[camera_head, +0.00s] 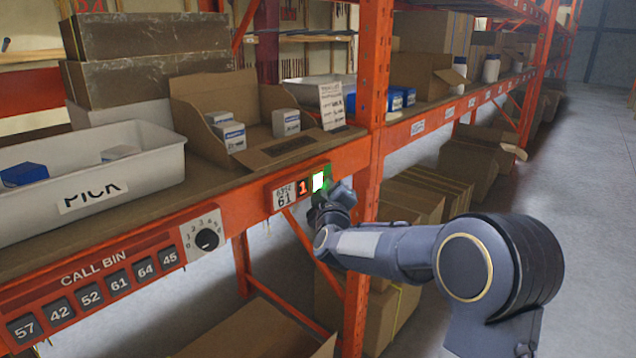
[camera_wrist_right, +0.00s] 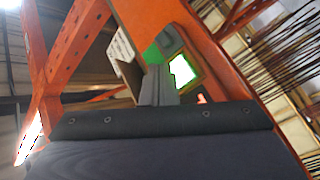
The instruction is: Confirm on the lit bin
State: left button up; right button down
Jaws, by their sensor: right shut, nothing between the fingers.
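The lit bin is the open cardboard box (camera_head: 262,115) on the shelf, with small white-and-blue boxes inside. On the orange beam below it are a label reading 61 (camera_head: 284,197), a red display showing 1 (camera_head: 303,188) and a glowing white-green button (camera_head: 319,181). The button also shows bright in the right wrist view (camera_wrist_right: 182,70). My right gripper (camera_head: 328,196) is shut and empty, right beside the button's lower right. Its grey fingers (camera_wrist_right: 158,85) show close to the button in the wrist view. I cannot tell whether they touch it. My left gripper is not in view.
A white PICK tote (camera_head: 130,137) stands on the shelf at left. Below it are a CALL BIN panel (camera_head: 95,285) with several numbers and a dial (camera_head: 206,239). An orange upright (camera_head: 372,100) stands right of the button. Open floor (camera_head: 590,200) lies at right.

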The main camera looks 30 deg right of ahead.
jog(key=shift+w, duration=0.1)
dwell(0.7)
jog(key=shift+w+a, duration=0.15)
jog(key=shift+w, duration=0.2)
jog(key=shift+w+a+p, duration=0.2)
jog(key=shift+w+p, duration=0.15)
jog(key=shift+p, duration=0.1)
dwell(0.6)
jog(key=shift+s, duration=0.15)
jog(key=shift+s+d, duration=0.3)
jog(key=shift+s, duration=0.3)
jog(key=shift+s+d+b, duration=0.25)
jog(key=shift+s+d, duration=0.1)
jog(key=shift+s, duration=0.45)
jog(key=shift+s+d+b, duration=0.2)
jog(key=shift+s+d, duration=0.1)
jog(key=shift+s, duration=0.45)
jog(key=shift+s+d+b, duration=0.25)
jog(key=shift+s+d, duration=0.1)
jog(key=shift+s, duration=0.45)
